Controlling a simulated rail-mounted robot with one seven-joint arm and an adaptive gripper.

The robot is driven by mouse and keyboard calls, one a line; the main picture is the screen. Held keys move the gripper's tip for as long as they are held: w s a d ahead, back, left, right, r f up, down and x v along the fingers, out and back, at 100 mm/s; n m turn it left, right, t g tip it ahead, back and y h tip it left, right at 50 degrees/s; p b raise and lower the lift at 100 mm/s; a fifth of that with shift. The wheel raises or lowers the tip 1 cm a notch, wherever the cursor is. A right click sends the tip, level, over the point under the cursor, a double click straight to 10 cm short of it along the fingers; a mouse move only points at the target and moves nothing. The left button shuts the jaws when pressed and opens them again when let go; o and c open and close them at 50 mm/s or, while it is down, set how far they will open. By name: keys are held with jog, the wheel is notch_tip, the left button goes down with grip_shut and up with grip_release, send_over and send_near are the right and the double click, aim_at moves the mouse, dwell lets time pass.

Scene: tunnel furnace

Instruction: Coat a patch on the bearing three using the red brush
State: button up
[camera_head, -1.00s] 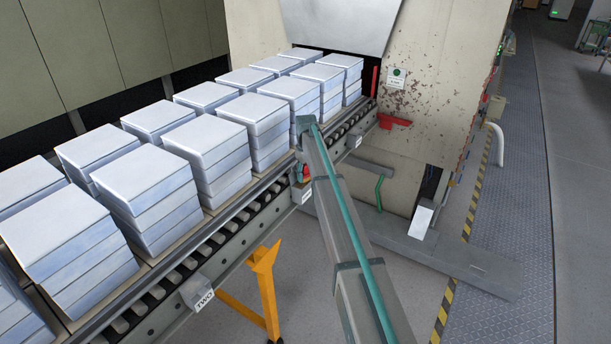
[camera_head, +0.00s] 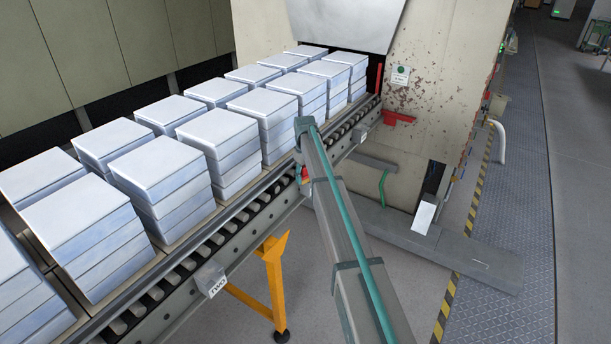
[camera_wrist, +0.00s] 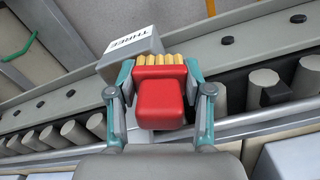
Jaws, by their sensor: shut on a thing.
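My gripper (camera_wrist: 159,72) is shut on the red brush (camera_wrist: 160,102), with one finger on each side of its red handle. The yellow bristles point away from me toward the rail. Bearing three (camera_wrist: 130,46), a grey block with a white THREE label, sits on the conveyor's side rail just beyond the bristles, to their left. The bristles overlap its near edge in the wrist view; I cannot tell if they touch it.
The roller conveyor (camera_head: 225,244) carries stacks of pale slabs (camera_head: 160,172) close to my gripper. Bearing two (camera_head: 210,280) is nearer on the same rail, above a yellow support leg (camera_head: 274,290). The furnace wall (camera_head: 440,65) stands beyond. Open floor lies right.

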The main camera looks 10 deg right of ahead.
aim_at(304, 166)
jog(key=shift+s+a+r+p, duration=0.15)
jog(key=shift+r, duration=0.45)
jog(key=shift+s+a+r+p, duration=0.1)
jog(key=shift+a+r+p, duration=0.05)
jog(key=shift+r, duration=0.4)
jog(key=shift+w+d+r+p, duration=0.1)
jog(key=shift+d+r+p, duration=0.15)
jog(key=shift+r, duration=0.35)
jog(key=shift+a+r+p, duration=0.1)
jog(key=shift+r+p, duration=0.75)
jog(key=shift+r, duration=1.4)
